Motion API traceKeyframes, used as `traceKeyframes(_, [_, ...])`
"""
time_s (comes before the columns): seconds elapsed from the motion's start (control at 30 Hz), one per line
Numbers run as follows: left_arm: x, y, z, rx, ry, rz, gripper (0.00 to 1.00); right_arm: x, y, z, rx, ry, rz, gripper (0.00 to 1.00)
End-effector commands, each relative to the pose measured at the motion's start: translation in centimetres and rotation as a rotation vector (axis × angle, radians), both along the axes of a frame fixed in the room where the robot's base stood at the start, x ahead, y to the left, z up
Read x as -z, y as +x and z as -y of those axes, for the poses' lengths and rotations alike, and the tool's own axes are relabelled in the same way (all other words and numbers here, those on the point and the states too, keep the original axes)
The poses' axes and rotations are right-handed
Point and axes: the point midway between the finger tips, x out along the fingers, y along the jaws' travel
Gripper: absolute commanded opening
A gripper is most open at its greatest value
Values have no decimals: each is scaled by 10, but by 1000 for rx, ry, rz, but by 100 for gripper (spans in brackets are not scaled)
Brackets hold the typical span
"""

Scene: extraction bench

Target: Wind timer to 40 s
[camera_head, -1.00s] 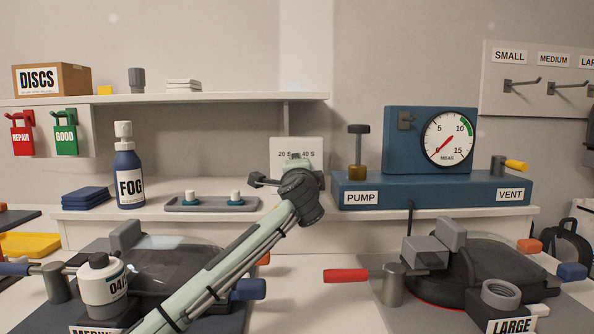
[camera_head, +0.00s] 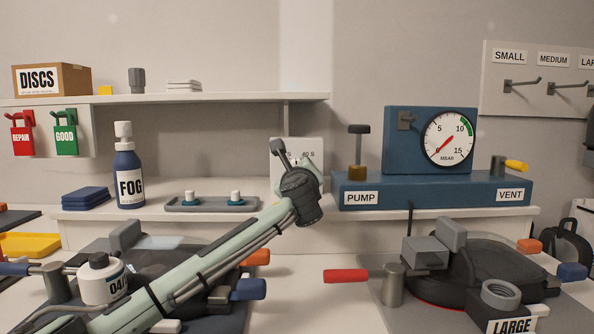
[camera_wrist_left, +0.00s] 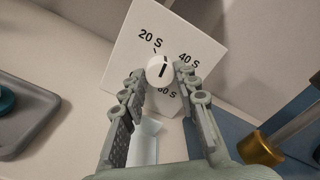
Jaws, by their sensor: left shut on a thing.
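The timer is a white panel (camera_head: 316,146) at the back of the bench, partly hidden behind my left gripper (camera_head: 294,157) in the head view. In the left wrist view the panel (camera_wrist_left: 128,47) carries the marks 20 S, 40 S and 60 S around a round white knob (camera_wrist_left: 161,63). My left gripper (camera_wrist_left: 160,73) is shut on the knob, with one finger on each side. The knob's dark line stands nearly upright in that view; its upper end points between 20 S and 40 S. My right gripper is not in view.
A blue pump unit (camera_head: 430,192) with a gauge stands right of the timer. A grey tray (camera_head: 211,206) and a FOG bottle (camera_head: 130,175) stand to its left. A shelf (camera_head: 200,98) runs above. My left arm crosses over the left device on the bench.

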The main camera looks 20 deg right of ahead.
Motion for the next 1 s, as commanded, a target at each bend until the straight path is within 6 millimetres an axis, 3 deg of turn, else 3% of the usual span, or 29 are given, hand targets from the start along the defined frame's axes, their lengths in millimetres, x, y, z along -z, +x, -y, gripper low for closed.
traceKeyframes(1.0, [0,0,0,-1,858,245,1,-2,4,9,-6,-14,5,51])
